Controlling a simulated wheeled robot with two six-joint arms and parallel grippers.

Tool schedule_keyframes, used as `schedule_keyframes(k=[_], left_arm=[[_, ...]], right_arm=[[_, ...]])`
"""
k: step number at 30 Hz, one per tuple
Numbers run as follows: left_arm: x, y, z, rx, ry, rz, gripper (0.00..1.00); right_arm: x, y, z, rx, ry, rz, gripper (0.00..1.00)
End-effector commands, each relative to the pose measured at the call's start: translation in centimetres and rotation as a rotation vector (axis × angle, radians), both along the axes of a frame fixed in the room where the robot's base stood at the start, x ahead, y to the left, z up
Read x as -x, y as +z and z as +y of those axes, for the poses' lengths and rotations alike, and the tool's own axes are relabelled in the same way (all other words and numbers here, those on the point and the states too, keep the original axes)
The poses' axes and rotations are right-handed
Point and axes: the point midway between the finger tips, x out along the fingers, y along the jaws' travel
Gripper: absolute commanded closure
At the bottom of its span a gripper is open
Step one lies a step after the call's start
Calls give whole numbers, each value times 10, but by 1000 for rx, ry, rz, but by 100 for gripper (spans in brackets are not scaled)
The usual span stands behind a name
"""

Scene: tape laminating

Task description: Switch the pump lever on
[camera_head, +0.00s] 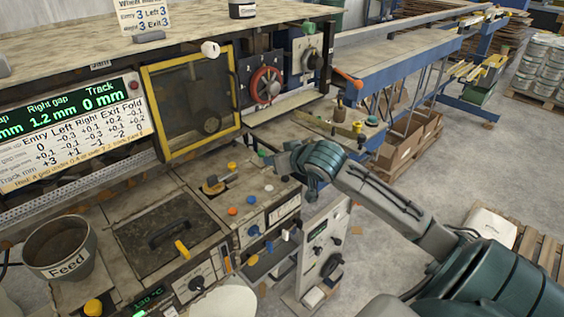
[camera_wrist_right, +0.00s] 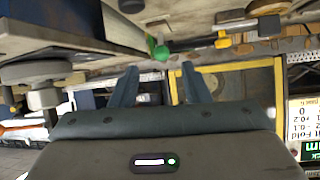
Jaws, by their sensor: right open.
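My right gripper (camera_head: 279,162) reaches in from the right, over the right end of the machine bench. In the right wrist view it is open and empty, with its two fingers (camera_wrist_right: 155,80) apart. A small green knob (camera_wrist_right: 160,50) shows just beyond and between the fingertips; the head view has a green knob (camera_head: 262,153) just left of the gripper. My left gripper is out of view.
A yellow-framed window (camera_head: 148,100) and a red handwheel (camera_head: 266,85) stand behind the gripper. A control panel with knobs (camera_head: 322,255) stands below it. A feed bucket (camera_head: 60,248) is at left. The floor (camera_head: 385,235) to the right is partly clear.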

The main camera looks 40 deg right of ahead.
Motion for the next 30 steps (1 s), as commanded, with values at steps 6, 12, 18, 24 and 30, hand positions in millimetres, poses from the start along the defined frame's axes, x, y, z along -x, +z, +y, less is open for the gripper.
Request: schedule_keyframes(k=[6, 12, 18, 24, 30], left_arm=[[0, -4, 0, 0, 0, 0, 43], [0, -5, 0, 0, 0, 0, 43], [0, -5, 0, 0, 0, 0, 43], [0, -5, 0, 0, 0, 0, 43], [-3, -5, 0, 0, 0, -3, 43]], right_arm=[[13, 6, 1, 1, 1, 1, 57], [15, 8, 2, -1, 2, 2, 57], [15, 8, 2, -2, 1, 1, 57], [15, 8, 2, -1, 0, 1, 57], [15, 8, 2, -1, 0, 1, 57]])
